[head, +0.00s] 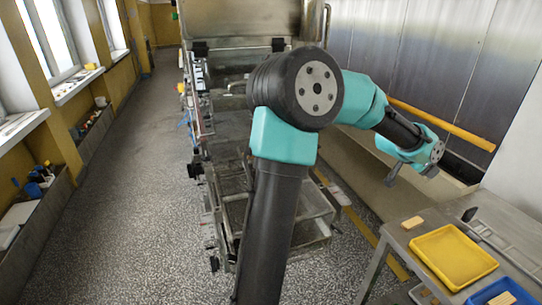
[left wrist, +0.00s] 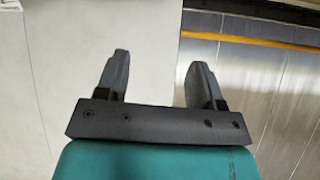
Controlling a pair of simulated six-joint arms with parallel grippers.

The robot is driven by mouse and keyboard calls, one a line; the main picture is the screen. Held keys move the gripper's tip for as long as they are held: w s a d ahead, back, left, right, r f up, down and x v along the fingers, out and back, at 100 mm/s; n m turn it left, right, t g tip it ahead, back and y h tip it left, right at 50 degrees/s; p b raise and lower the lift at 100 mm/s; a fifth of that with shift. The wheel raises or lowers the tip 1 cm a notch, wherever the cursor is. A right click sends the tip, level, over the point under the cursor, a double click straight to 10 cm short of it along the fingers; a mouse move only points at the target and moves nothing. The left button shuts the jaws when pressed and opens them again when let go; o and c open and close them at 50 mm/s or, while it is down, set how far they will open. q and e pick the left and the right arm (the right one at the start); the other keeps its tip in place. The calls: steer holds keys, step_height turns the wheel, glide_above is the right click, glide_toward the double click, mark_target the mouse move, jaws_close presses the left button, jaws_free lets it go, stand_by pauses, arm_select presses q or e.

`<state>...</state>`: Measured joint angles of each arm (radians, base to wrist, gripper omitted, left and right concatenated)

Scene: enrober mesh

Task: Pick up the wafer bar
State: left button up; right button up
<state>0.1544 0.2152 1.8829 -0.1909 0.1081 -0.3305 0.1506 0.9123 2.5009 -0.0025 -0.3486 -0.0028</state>
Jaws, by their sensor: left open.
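A second tan piece (head: 502,298) lies in the blue tray at the bottom edge; I cannot tell which one the task means. My left gripper (head: 411,172) hangs above and behind the table, apart from both pieces. In the left wrist view my left gripper (left wrist: 158,60) is open with nothing between its fingers. No wafer bar shows in that view. My right gripper is not in view.
A yellow tray (head: 452,256) and a blue tray (head: 474,297) stand on the grey table (head: 398,236). A metal mesh machine (head: 232,185) stands behind my arm, partly hidden. A yellow rail (head: 440,123) runs along the metal wall. The floor at left is clear.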

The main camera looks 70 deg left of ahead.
arm_select(q)
steer(key=a+r+y, duration=0.2)
steer(key=a+r, duration=0.5)
steer(key=a, duration=0.2)
steer(key=s+a+f+n+g+y, duration=0.1)
steer(key=s+a+g, duration=0.25)
steer(key=a, duration=0.85)
steer(key=s+a+f+g+y, duration=0.15)
steer(key=s+a, duration=0.35)
steer(key=a, duration=0.8)
steer(key=s+a+f+g+h, duration=0.1)
steer(key=s+a+g, duration=0.1)
steer(key=s+a, duration=0.4)
steer(key=s+a+f+g+h, duration=0.1)
steer(key=s+a, duration=0.5)
steer(key=s, duration=0.8)
steer(key=s+a+f+g+h, duration=0.1)
steer(key=s+a+g, duration=0.1)
steer(key=s+a, duration=0.4)
steer(key=s, duration=0.4)
steer(key=shift+s+g, duration=0.3)
steer(key=shift+s, duration=0.05)
steer(key=shift+w+f+h, duration=0.1)
steer(key=shift+f+h, duration=0.05)
steer(key=shift+h, duration=0.1)
